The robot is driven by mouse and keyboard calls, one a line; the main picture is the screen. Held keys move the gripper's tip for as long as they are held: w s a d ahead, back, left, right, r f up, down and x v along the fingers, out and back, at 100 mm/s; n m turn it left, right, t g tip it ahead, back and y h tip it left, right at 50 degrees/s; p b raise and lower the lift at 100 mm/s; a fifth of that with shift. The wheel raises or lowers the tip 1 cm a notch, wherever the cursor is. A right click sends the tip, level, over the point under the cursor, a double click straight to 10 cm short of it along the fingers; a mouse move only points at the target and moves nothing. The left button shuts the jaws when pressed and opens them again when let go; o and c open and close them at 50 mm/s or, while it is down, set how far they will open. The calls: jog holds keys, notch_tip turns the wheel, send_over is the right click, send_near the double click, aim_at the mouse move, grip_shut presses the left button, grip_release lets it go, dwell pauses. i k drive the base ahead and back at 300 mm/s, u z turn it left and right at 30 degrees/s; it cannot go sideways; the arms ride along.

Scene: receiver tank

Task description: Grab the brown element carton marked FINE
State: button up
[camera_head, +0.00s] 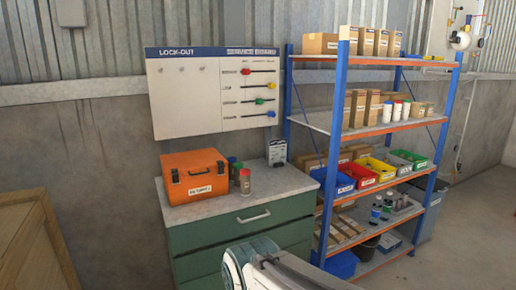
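Several brown cartons stand upright on the top shelf (366,42) of a blue-and-orange rack. More upright brown cartons (357,108) stand on the shelf below it, to the left of white containers. Their labels are too small to read, so I cannot tell which carton is marked FINE. A wider brown box (320,43) lies at the left end of the top shelf. Part of my white arm shows at the bottom edge, in front of the green cabinet. My gripper is not in view.
The rack's blue front post (335,150) stands beside the cartons. Coloured bins (358,174) fill a lower shelf. An orange case (195,177) and small bottles (245,181) stand on the green cabinet (240,228). A wooden crate (35,245) is at lower left.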

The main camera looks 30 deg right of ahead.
aim_at(382, 37)
jog(key=z, duration=0.55)
jog(key=k, duration=1.3)
jog(key=z, duration=1.15)
jog(key=i, duration=0.8)
jog(key=z, duration=0.4)
jog(key=i, duration=1.05)
jog(key=u, duration=0.75)
jog(key=i, duration=0.45)
jog(key=u, duration=0.35)
